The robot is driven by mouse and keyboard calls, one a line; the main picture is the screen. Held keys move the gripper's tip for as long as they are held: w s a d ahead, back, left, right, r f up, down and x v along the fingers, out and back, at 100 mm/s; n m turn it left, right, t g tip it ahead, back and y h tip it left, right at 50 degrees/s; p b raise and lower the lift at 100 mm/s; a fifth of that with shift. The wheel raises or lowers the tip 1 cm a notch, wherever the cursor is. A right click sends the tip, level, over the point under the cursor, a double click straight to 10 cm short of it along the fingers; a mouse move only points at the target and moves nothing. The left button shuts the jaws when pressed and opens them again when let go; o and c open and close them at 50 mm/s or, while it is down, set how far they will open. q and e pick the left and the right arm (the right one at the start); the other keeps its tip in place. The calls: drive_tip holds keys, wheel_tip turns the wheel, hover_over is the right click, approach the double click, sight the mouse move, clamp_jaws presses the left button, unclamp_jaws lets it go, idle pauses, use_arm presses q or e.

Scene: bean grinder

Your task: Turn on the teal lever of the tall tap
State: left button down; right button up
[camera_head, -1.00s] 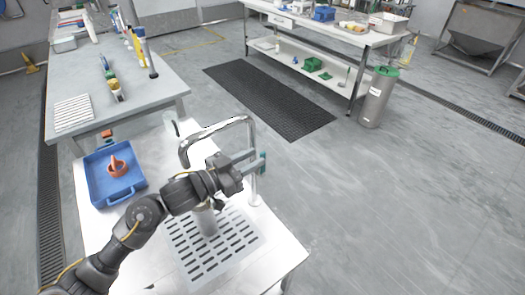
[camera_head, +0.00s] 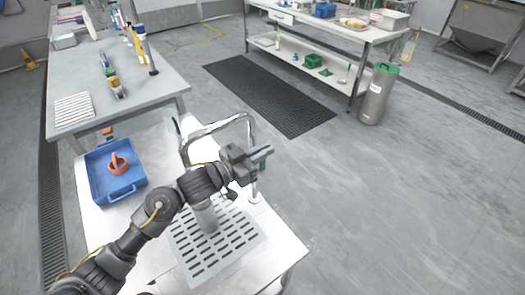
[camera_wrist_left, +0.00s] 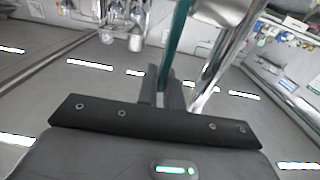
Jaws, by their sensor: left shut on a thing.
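The tall tap (camera_head: 222,125) is a chrome arched pipe on the white bench, with its post (camera_head: 254,185) at the right. Its teal lever (camera_head: 265,153) shows as a small slanted piece beside the tips of my left gripper (camera_head: 258,158). In the left wrist view the teal lever (camera_wrist_left: 176,42) runs up from between the two fingers of my left gripper (camera_wrist_left: 162,94), which is shut on it. The chrome pipe (camera_wrist_left: 215,75) passes just right of the fingers. The lever's joint with the tap is hidden. My right gripper is not in view.
A metal cylinder (camera_head: 206,217) stands on a slotted drain plate (camera_head: 240,246), below my left arm. A blue tray (camera_head: 98,171) with an orange item (camera_head: 117,163) lies to the left. Open floor (camera_head: 380,200) lies right of the bench.

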use_arm(q)
drive_tip(key=h+b, duration=0.1)
drive_tip(key=b, duration=0.1)
drive_tip(key=s+a+t+h+b, duration=0.1)
drive_tip(key=b, duration=0.1)
drive_tip(key=shift+s+a+f+t, duration=0.1)
drive_tip(key=shift+a+t, duration=0.2)
drive_tip(key=c, duration=1.5)
unclamp_jaws()
drive_tip(key=shift+c, duration=0.2)
drive_tip(key=b+v, duration=0.2)
drive_tip(key=v, duration=0.9)
